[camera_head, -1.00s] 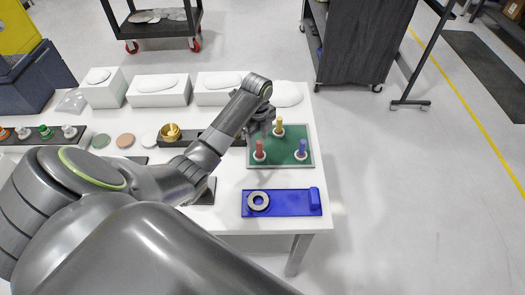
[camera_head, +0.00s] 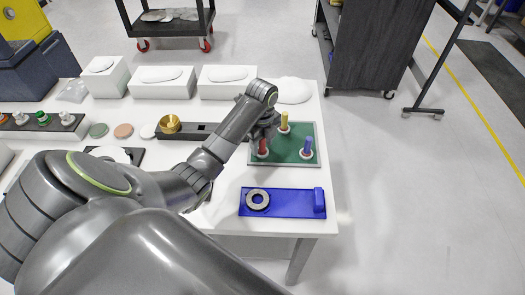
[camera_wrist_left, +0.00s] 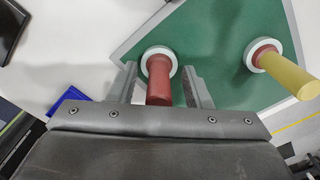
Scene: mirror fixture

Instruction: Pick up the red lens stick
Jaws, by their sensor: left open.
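The red lens stick (camera_head: 263,147) stands on a green board (camera_head: 302,158) at the right end of the table. In the left wrist view the red stick (camera_wrist_left: 159,78) has a white ring at its base and lies between my open fingers. My left gripper (camera_head: 264,133) is over the stick in the head view, and its fingers are hard to see there. In the left wrist view my left gripper (camera_wrist_left: 160,85) is open, with a finger on each side of the stick and gaps showing. My right gripper is not in view.
A yellow stick (camera_head: 284,122) and a blue stick (camera_head: 306,148) stand on the same board. A blue fixture (camera_head: 290,203) with a grey ring (camera_head: 257,200) lies in front. White boxes (camera_head: 228,82) stand behind. A brass cup (camera_head: 170,123) is to the left.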

